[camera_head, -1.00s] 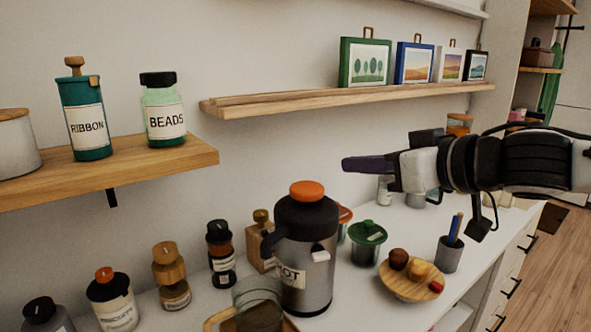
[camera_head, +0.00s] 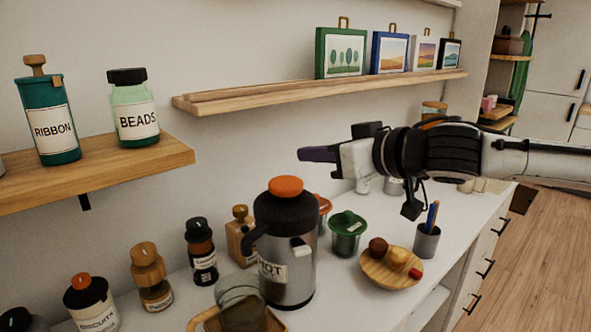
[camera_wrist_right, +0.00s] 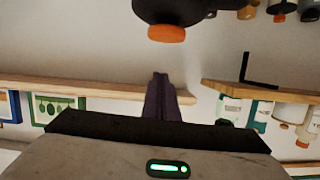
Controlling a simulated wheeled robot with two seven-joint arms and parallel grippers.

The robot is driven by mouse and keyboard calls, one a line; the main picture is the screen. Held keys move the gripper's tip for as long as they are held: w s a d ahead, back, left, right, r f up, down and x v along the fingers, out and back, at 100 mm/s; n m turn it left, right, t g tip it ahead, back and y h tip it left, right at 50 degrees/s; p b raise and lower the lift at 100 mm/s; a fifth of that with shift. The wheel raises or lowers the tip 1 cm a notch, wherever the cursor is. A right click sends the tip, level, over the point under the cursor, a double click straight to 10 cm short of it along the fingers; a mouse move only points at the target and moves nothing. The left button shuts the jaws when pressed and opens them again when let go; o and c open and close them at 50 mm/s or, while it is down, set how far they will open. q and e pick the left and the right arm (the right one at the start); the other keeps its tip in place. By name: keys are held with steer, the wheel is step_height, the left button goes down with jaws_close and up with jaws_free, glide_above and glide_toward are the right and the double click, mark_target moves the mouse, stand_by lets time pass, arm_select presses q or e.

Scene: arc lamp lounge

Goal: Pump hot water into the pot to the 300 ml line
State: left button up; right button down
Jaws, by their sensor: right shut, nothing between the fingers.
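The hot water airpot (camera_head: 287,245) is a steel and black flask labelled HOT with an orange pump top (camera_head: 285,186). It stands upright on the white counter. The orange top also shows in the right wrist view (camera_wrist_right: 167,33). The clear glass pot (camera_head: 240,297) stands on a wooden tray just in front of the airpot; a dark brown mass shows in its lower part, and its level line is too small to read. My right gripper (camera_head: 303,154) is shut and empty, held in the air above and right of the airpot. It shows in the wrist view (camera_wrist_right: 160,78). My left gripper is not in view.
Several jars line the counter at left. Two wall shelves (camera_head: 330,92) hang behind. Free counter lies at the right back.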

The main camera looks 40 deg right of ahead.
mark_target(296, 185)
steer(key=p+x, duration=0.2)
steer(key=x, duration=0.2)
steer(key=shift+w, duration=0.3)
step_height(296, 185, down, 3)
steer(key=shift+w+a+r, duration=0.1)
steer(key=shift+w+r, duration=0.05)
steer(key=shift+w, duration=0.05)
steer(key=shift+s+f+b, duration=0.1)
steer(key=shift+f+b, duration=0.25)
steer(key=shift+f, duration=0.5)
